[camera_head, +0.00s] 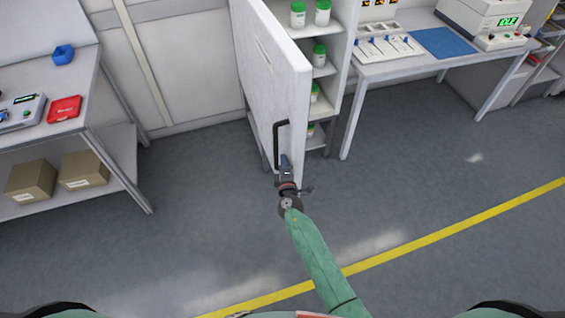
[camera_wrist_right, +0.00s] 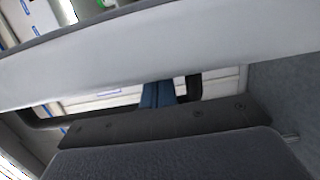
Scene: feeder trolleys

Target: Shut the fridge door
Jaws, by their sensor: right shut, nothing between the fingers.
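The fridge door (camera_head: 270,80) stands wide open in the head view, swung out toward me, with its edge facing me. A dark bar handle (camera_head: 277,148) is on its left face, near the lower part. The fridge's shelves (camera_head: 315,70) hold several white jars with green lids. My right gripper (camera_head: 285,160) is shut and empty at the lower door, close beside the handle; I cannot tell if it touches. In the right wrist view the shut blue fingertips (camera_wrist_right: 157,95) show in front of the handle (camera_wrist_right: 194,88), with the door edge (camera_wrist_right: 160,50) above. My left gripper is out of view.
A bench (camera_head: 100,85) at the left carries a red case (camera_head: 65,109) and a blue bin (camera_head: 63,54), with cardboard boxes on its lower shelf. Another bench (camera_head: 380,72) stands right of the fridge. The floor around the door is clear, with a yellow line (camera_head: 450,236).

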